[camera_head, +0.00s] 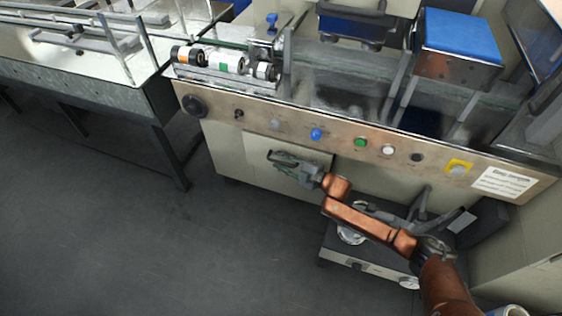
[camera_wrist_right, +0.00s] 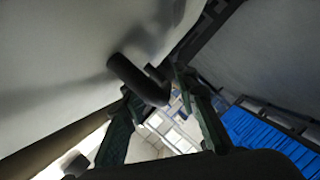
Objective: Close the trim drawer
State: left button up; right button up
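A pale front panel (camera_head: 310,160) sits under the control panel in the head view; it appears to be the trim drawer's front. How far it stands out is hard to tell. My right gripper (camera_head: 272,156) is at this front, its arm reaching in from the lower right. In the right wrist view, a dark bent handle (camera_wrist_right: 137,80) sticks out from the pale surface (camera_wrist_right: 65,65). The fingers of my right gripper (camera_wrist_right: 158,88) are apart, with the handle's end close to their tips. Contact cannot be told. My left gripper is out of view.
The control panel (camera_head: 337,136) with coloured buttons runs above my right gripper. A grey low unit (camera_head: 345,262) with a round knob stands under my right forearm. A metal table (camera_head: 90,100) is at left. The dark floor (camera_head: 130,240) is clear at lower left.

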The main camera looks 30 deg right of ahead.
jog(key=shift+s, duration=0.15)
jog(key=shift+s+d, duration=0.15)
jog(key=shift+s, duration=0.15)
jog(key=v, duration=1.1)
jog(key=shift+r, duration=0.1)
